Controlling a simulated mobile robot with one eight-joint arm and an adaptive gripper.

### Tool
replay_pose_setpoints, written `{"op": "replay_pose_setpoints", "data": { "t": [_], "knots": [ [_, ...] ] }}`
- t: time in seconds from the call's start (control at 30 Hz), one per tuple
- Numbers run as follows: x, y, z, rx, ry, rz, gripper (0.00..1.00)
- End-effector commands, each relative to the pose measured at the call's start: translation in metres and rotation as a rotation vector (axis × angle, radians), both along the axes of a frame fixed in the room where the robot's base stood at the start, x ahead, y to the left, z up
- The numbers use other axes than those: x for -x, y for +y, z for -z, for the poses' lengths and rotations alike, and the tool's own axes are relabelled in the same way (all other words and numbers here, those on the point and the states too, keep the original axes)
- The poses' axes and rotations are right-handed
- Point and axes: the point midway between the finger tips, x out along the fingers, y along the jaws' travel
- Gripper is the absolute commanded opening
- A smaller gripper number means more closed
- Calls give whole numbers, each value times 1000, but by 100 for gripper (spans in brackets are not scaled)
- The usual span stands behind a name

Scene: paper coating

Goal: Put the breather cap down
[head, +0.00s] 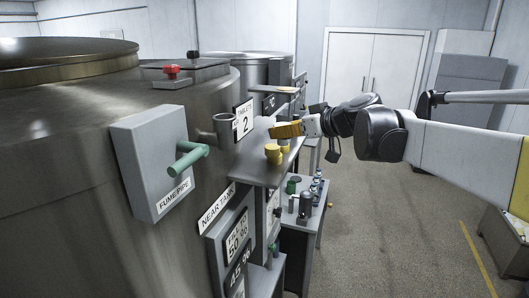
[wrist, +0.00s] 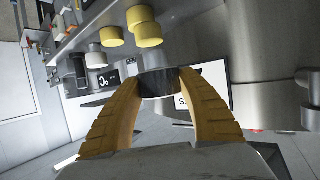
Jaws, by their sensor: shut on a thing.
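My gripper (head: 287,131) has yellow ribbed fingers and is over the grey shelf (head: 246,172) on the side of the near tank. In the wrist view its fingertips (wrist: 158,80) are shut on a dark, shiny, round metal piece, which I take for the breather cap (wrist: 158,86). The cap is barely visible in the head view, where the fingers cover it. Yellow round pieces (head: 273,153) stand on the shelf just below the fingers. In the wrist view several yellow pieces (wrist: 148,35) are beyond the fingertips. I cannot tell whether the cap touches the shelf.
A pipe stub (head: 227,128) juts from the tank left of the shelf. A grey box with a green handle (head: 188,160) is on the near tank wall. A lower bench (head: 305,225) holds small bottles and fittings. Open floor (head: 390,220) lies to the right.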

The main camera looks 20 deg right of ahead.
Motion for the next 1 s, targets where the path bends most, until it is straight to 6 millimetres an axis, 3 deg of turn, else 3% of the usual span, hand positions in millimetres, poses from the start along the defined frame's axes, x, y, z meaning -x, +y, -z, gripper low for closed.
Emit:
{"op": "replay_pose_setpoints", "data": {
  "t": [0.1, 0.3, 0.47, 0.7, 1.0],
  "knots": [
    [8, 31, 16, -1, 0, -5, 15],
    [16, 61, 36, 0, 0, -1, 15],
    [18, 66, 47, -1, 0, 0, 15],
    [18, 65, 78, -1, -1, 2, 15],
    [18, 65, 82, -1, -1, 2, 15]
  ]
}}
